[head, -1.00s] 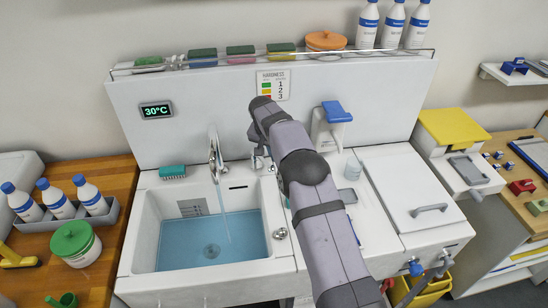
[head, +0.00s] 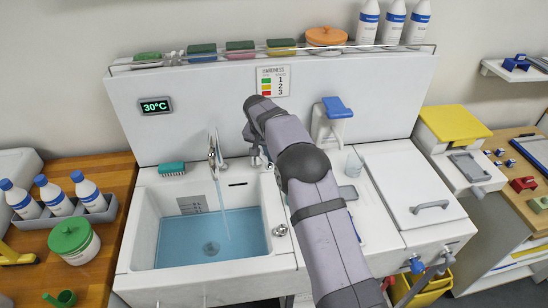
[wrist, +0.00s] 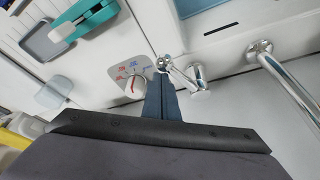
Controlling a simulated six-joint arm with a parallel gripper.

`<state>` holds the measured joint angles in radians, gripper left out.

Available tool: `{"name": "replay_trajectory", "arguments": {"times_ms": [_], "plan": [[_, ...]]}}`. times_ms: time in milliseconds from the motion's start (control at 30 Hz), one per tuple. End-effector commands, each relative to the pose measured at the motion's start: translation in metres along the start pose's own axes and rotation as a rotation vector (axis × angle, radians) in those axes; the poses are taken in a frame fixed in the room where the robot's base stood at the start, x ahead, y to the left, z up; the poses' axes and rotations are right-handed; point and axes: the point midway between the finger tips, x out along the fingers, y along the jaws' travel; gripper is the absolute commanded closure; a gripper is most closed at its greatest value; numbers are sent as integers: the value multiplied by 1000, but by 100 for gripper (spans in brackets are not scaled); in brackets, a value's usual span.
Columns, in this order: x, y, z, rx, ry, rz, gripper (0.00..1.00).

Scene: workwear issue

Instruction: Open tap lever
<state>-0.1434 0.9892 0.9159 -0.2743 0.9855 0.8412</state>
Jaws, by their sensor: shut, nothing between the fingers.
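The chrome tap spout (head: 213,150) stands at the back of the sink, and a thin water stream (head: 224,212) falls from it. In the wrist view the spout (wrist: 285,75) is at the right. The small chrome tap lever (wrist: 178,72), with a ball at its end, sticks out from its base left of the spout. My gripper (wrist: 161,82) is shut and empty, its tips close beside the lever's ball end; I cannot tell whether they touch. In the head view my gripper (head: 257,154) is small and partly hidden by my arm.
The sink basin (head: 140,235) holds blue water. A round dial (wrist: 134,86) sits left of my fingertips. A teal brush (head: 172,168) lies on the sink's back edge. A dispenser with a blue top (head: 337,108) stands right of my arm. The backsplash display (head: 156,106) reads 30°C.

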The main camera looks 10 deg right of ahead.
Motion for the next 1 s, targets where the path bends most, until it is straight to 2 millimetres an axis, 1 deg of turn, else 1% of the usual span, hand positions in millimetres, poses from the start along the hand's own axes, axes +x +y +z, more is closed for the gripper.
{"name": "replay_trajectory", "arguments": {"times_ms": [333,533,800,1000], "plan": [[0,0,1,1,-1,1,100],[-1,0,-3,1,-2,1,100],[1,3,-22,2,-2,1,100],[4,4,-32,2,-2,2,100]]}}
